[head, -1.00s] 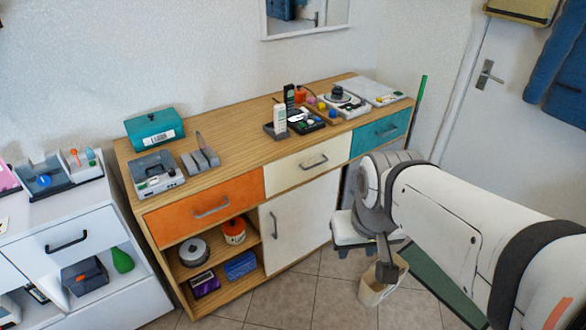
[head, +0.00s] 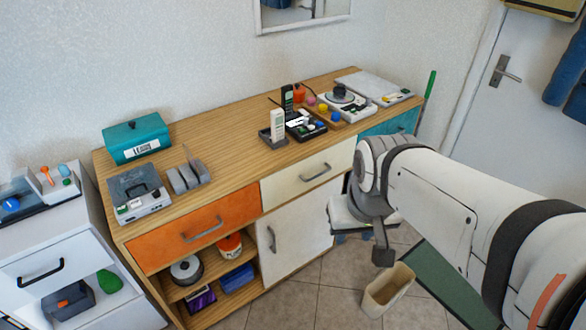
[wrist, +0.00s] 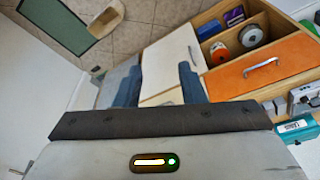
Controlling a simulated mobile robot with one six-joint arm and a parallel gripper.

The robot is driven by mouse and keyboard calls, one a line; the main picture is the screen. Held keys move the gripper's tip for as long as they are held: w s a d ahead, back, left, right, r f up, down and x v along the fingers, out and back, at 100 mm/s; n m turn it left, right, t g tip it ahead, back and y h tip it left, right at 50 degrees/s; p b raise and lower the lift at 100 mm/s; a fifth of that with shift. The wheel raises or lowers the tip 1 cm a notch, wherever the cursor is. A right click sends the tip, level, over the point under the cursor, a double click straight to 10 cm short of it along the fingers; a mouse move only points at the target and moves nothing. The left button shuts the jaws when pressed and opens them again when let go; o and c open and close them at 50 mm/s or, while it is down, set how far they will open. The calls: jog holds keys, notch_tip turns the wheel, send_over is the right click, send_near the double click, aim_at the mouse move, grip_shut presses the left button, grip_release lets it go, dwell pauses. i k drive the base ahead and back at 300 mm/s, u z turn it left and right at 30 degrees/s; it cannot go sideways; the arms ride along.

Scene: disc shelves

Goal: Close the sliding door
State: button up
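The white sliding door (head: 298,228) with a dark upright handle (head: 271,238) stands on the right part of the wooden sideboard, below the cream drawer. The open shelf bay (head: 207,280) to its left is uncovered, with items inside. In the wrist view the white door (wrist: 168,58) shows beyond my gripper (wrist: 160,88). Its two blue fingers are apart with nothing between them. It faces the sideboard and is not touching the door. In the head view my arm hides the right end of the sideboard, and the fingers are not clearly seen.
The orange drawer (head: 195,230) and cream drawer (head: 310,173) are shut. Devices stand on the sideboard top. A beige bin (head: 388,290) stands on the floor near my arm. A white cabinet (head: 75,255) stands left. Tiled floor (head: 285,302) is free before the door.

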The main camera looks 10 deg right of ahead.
aim_at(288, 237)
jog(key=z, duration=1.85)
jog(key=k, duration=1)
jog(key=u, duration=1.5)
jog(key=i, duration=1.45)
jog(key=u, duration=0.05)
